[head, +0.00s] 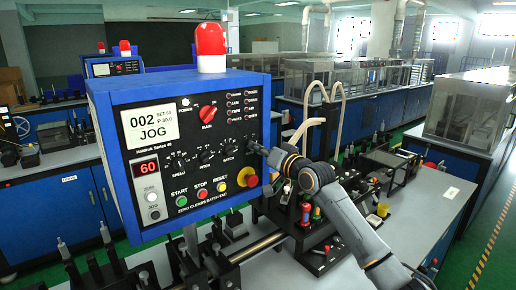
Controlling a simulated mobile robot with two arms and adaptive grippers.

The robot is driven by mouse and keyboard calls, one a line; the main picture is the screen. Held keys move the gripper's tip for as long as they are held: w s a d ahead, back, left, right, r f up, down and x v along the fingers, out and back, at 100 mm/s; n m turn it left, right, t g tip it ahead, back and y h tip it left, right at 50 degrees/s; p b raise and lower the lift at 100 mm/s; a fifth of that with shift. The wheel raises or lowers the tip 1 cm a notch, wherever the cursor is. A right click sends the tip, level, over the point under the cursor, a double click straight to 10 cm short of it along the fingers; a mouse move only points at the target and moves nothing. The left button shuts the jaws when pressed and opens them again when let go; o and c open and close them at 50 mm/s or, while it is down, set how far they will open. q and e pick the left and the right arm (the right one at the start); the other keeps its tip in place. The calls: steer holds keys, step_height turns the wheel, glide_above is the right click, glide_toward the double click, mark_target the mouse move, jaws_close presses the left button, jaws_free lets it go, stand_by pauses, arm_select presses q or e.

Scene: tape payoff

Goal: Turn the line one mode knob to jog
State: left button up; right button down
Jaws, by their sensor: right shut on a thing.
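The mode knob is at the right end of the row of black knobs, mostly hidden by my right gripper (255,147). That gripper is shut on the knob; the arm comes in from the lower right. The knob's pointer and label cannot be read. My left gripper is out of view.
A yellow-ringed red stop button (247,177) sits just below my gripper. A red main switch (208,113) and green start button (180,201) are on the panel. Dark fixtures and a rail (255,247) stand below. Grey bench top (425,200) is partly clear at right.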

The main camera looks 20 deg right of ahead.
steer(key=c, duration=1.4)
jaws_free()
steer(key=v, duration=1.2)
